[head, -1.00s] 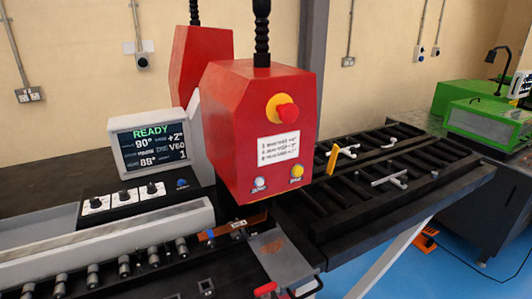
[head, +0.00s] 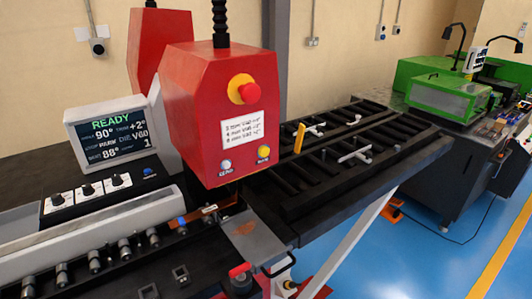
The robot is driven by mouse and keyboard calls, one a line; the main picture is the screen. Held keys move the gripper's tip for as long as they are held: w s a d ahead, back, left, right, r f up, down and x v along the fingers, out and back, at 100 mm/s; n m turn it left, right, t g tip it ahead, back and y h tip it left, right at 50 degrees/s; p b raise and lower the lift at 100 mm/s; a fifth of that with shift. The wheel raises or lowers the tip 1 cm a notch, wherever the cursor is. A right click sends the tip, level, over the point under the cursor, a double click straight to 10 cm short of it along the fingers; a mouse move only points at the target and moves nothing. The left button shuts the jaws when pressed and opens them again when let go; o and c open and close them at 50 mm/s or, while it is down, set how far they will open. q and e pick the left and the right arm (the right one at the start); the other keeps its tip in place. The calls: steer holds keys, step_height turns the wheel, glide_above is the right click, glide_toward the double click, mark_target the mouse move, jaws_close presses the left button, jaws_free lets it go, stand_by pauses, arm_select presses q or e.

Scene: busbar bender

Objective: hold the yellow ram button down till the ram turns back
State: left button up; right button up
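The red ram head (head: 205,115) of the bender stands left of centre in the head view. The yellow ram button (head: 264,153) is low on the right of its front face, with a white button (head: 225,166) to its left. A red emergency knob on a yellow collar (head: 243,90) sits higher up. A copper-coloured bar (head: 208,213) lies under the head. The display (head: 108,132) reads READY, angle 90°, bent 88°. Neither of my grippers shows, and nothing touches the yellow button.
A black slatted table (head: 345,170) extends right of the head, with white handles and a yellow upright piece (head: 299,138). A red-topped clamp (head: 240,271) stands at the front. A green machine (head: 440,88) stands far right. Blue floor (head: 420,255) is open at right.

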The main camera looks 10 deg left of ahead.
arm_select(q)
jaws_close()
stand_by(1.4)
